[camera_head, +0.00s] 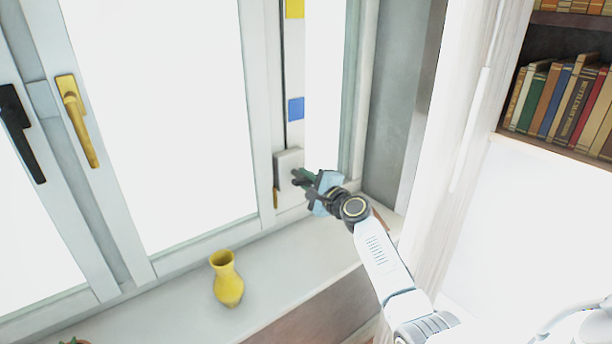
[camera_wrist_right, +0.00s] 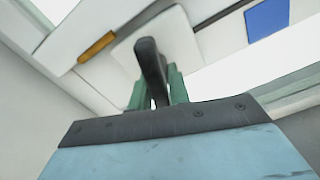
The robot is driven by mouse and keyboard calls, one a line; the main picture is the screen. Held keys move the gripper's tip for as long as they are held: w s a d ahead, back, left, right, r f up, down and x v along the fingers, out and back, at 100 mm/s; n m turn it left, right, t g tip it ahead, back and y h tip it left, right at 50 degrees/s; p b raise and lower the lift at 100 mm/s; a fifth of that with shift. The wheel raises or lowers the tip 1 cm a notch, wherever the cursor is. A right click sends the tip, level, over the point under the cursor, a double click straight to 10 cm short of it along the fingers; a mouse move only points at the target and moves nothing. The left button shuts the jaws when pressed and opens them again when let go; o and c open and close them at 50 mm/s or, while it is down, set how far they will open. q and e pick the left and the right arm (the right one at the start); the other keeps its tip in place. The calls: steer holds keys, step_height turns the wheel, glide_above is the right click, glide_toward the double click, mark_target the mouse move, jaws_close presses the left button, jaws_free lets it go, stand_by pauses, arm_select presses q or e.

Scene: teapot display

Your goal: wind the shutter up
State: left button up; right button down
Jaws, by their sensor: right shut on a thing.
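A white winder box (camera_head: 288,162) is mounted on the window frame, low at the right of the window. It also shows in the right wrist view (camera_wrist_right: 185,45). A dark crank handle (camera_wrist_right: 150,60) sticks out from it. My right gripper (camera_head: 303,177) is at the box, and its green fingers (camera_wrist_right: 158,92) are shut on the crank handle. In the head view the fingers hide most of the handle. A pale strip above the box carries a blue mark (camera_head: 296,108) and a yellow mark (camera_head: 295,8). I cannot make out the shutter itself. My left gripper is out of view.
A yellow vase (camera_head: 227,278) stands on the window sill (camera_head: 275,278). A gold window handle (camera_head: 77,120) and a black one (camera_head: 20,130) are at the left. A bookshelf (camera_head: 560,100) is at the upper right. The sill right of the vase is clear.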

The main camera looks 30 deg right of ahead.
steer(key=m+p, duration=0.2)
steer(key=m, duration=0.3)
steer(key=shift+a+f+m, duration=0.1)
steer(key=shift+m, duration=0.3)
steer(key=shift+m, duration=0.3)
steer(key=c, duration=1.3)
jaws_free()
steer(key=shift+c, duration=0.2)
steer(key=shift+p, duration=0.3)
steer(key=s+d+p, duration=0.1)
steer(key=s, duration=1.2)
steer(key=shift+s, duration=0.2)
steer(key=shift+f, duration=0.1)
